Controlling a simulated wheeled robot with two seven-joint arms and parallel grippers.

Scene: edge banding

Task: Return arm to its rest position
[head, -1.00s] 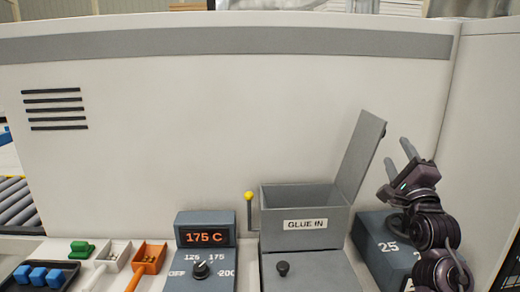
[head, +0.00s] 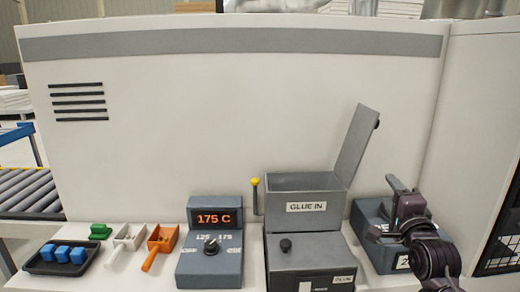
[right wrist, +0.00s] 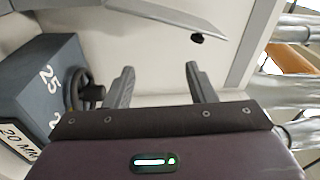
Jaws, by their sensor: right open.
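My right gripper (head: 401,192) is at the right of the head view, in front of the blue-grey block with number markings (head: 372,250). Its fingers point up and away, toward the white machine. In the right wrist view the two grey fingers (right wrist: 160,85) stand wide apart with nothing between them. The numbered block also shows at the left of the right wrist view (right wrist: 38,85), beside the fingers. My left gripper does not show in any view.
The grey GLUE IN box (head: 306,207) has its lid (head: 358,148) raised, close left of my right gripper. Left are a 175 C control box (head: 210,255), an orange scoop (head: 160,240), a white scoop (head: 127,238) and a black tray (head: 45,267) with blue pieces.

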